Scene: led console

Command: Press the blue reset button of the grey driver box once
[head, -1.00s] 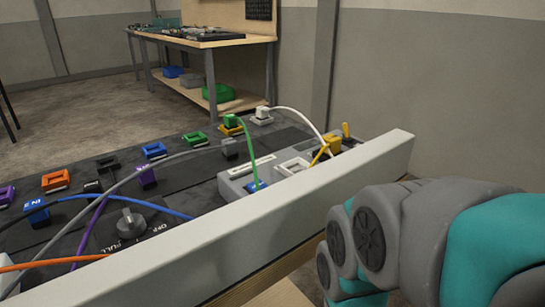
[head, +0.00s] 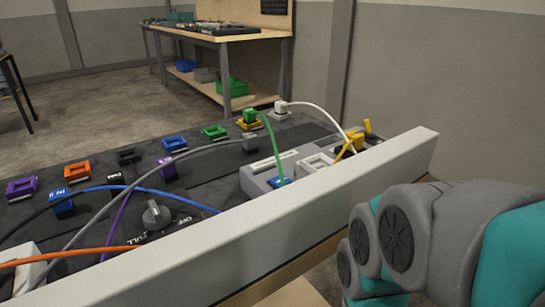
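The grey driver box (head: 254,185) sits on the black console (head: 215,165), close behind its pale front rail. It has a white label strip (head: 269,164) and a white-framed opening (head: 317,163). A small blue part (head: 280,182) shows on the box where the green cable (head: 272,140) comes down. I cannot tell whether this part is the reset button or a plug. The rail hides the box's lower front. My gripper is not in view; only my grey and teal arm links show at the lower right.
The pale rail (head: 235,235) runs along the console's front edge. Blue, purple, grey, orange and white cables cross the console. A grey knob (head: 156,214) stands at the left, and yellow plugs (head: 352,140) at the right. A workbench (head: 215,37) stands behind, beyond open floor.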

